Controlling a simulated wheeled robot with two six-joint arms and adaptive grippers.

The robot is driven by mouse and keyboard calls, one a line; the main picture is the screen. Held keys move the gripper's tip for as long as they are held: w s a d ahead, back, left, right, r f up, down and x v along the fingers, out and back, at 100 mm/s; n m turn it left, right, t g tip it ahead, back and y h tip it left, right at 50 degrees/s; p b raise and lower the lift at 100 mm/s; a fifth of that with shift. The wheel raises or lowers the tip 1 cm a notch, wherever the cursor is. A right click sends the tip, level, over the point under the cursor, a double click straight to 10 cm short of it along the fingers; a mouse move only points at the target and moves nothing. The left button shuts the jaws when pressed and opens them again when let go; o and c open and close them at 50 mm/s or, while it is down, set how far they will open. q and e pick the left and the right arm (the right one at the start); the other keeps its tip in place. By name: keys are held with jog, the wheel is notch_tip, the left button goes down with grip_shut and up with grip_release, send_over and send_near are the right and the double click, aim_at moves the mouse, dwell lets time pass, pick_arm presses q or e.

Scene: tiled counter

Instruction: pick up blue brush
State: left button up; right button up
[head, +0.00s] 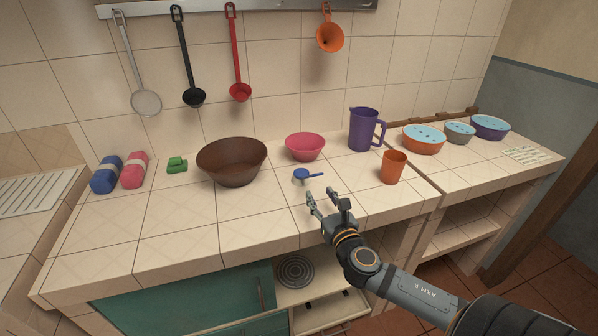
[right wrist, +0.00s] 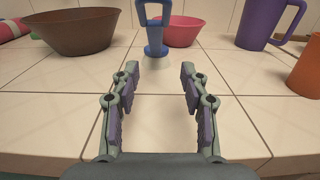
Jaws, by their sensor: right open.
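My right gripper (head: 328,199) is open and empty near the counter's front edge, short of the brush. Its spread fingers (right wrist: 160,75) also show in the right wrist view. My left gripper is not in view.
A brown bowl (head: 232,163) stands left of the brush and the pink bowl (head: 305,147) behind it. A purple pitcher (head: 363,130) and orange cup (head: 393,168) stand to the right. The tiles between gripper and brush are clear. Ladles (head: 239,91) hang above.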

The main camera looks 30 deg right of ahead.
aim_at(308, 177)
jog(key=shift+w+d+r, duration=0.2)
jog(key=shift+w+r, duration=0.05)
jog(key=shift+w, duration=0.35)
jog(key=x, duration=0.3)
jog(key=shift+f, duration=0.1)
jog(key=shift+w+f, duration=0.1)
jog(key=shift+w, duration=0.45)
jog(key=x, duration=0.4)
jog(key=shift+w+a+p, duration=0.1)
jog(key=shift+a+p, duration=0.2)
jog(key=shift+p, duration=0.1)
jog(key=shift+w, duration=0.3)
jog(key=shift+d, duration=0.1)
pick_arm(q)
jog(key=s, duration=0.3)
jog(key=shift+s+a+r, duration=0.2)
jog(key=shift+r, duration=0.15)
pick_arm(e)
jog(key=shift+s, duration=0.1)
grip_shut()
